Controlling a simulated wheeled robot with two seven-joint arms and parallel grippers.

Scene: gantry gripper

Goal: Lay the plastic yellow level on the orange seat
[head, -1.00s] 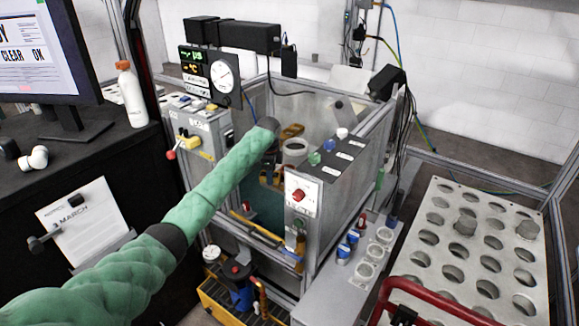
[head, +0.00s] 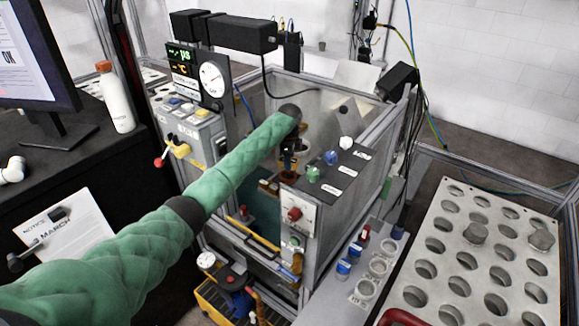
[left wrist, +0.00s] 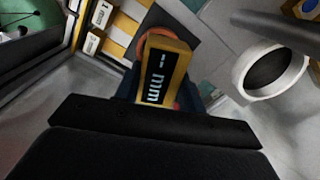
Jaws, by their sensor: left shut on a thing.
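My left gripper (head: 287,168) reaches into the open-topped grey machine box and is shut on the yellow level. In the left wrist view the level (left wrist: 163,72) is a yellow block with a black face marked "1 mm", between the dark fingers. A rounded orange piece (left wrist: 188,97), perhaps the orange seat, shows right behind the level and is mostly hidden by it. I cannot tell whether the two touch. In the head view the level is too small and covered to make out clearly. My right gripper is not in view.
A pale ring (left wrist: 272,72) stands right of the level. Yellow strips with white labels (left wrist: 100,16) lie at upper left. The box's front panel with a red knob (head: 294,214) stands close to my gripper. A perforated tray (head: 470,262) is at right.

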